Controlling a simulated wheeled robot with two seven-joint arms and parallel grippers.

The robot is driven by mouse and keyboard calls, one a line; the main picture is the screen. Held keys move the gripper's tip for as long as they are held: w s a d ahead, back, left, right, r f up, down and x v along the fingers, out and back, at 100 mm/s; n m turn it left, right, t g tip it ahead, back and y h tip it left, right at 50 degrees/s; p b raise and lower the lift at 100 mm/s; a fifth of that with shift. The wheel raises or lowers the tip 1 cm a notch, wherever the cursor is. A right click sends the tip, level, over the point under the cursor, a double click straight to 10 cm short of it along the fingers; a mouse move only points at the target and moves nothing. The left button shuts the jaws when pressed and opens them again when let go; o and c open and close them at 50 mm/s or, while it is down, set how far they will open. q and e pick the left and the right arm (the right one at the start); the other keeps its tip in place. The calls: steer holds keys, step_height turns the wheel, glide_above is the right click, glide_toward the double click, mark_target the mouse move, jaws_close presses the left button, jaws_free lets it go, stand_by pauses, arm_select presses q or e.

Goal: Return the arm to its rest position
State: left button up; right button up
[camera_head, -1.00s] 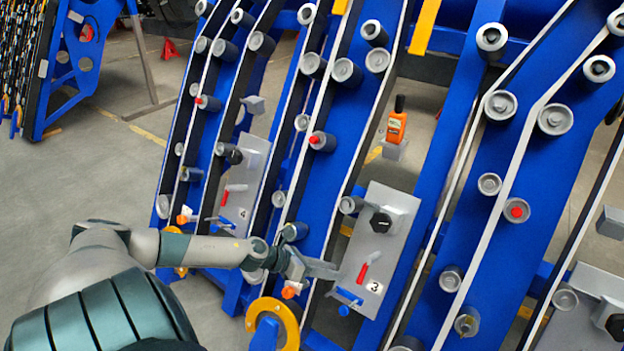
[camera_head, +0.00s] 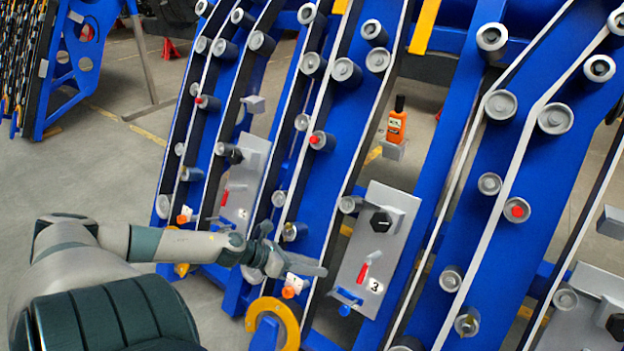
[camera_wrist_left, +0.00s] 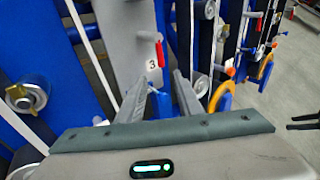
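My left arm comes in from the lower left in the head view. Its gripper (camera_head: 306,266) is in front of the blue chassis frames, just left of a grey panel marked 3 (camera_head: 378,222). In the left wrist view the two fingers of my left gripper (camera_wrist_left: 162,84) stand apart, with nothing held between them. Beyond them are the grey panel (camera_wrist_left: 128,35) and its red handle (camera_wrist_left: 160,54). I cannot tell whether the fingers touch anything. My right gripper is not in view.
Blue slanted frames (camera_head: 455,215) with grey rollers and belts fill the middle and right. An orange bottle (camera_head: 396,126) stands on a small grey ledge. A yellow ring (camera_head: 274,312) is below the gripper. Open grey floor (camera_head: 70,170) lies to the left.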

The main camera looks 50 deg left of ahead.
arm_select(q)
steer(key=shift+f, duration=0.1)
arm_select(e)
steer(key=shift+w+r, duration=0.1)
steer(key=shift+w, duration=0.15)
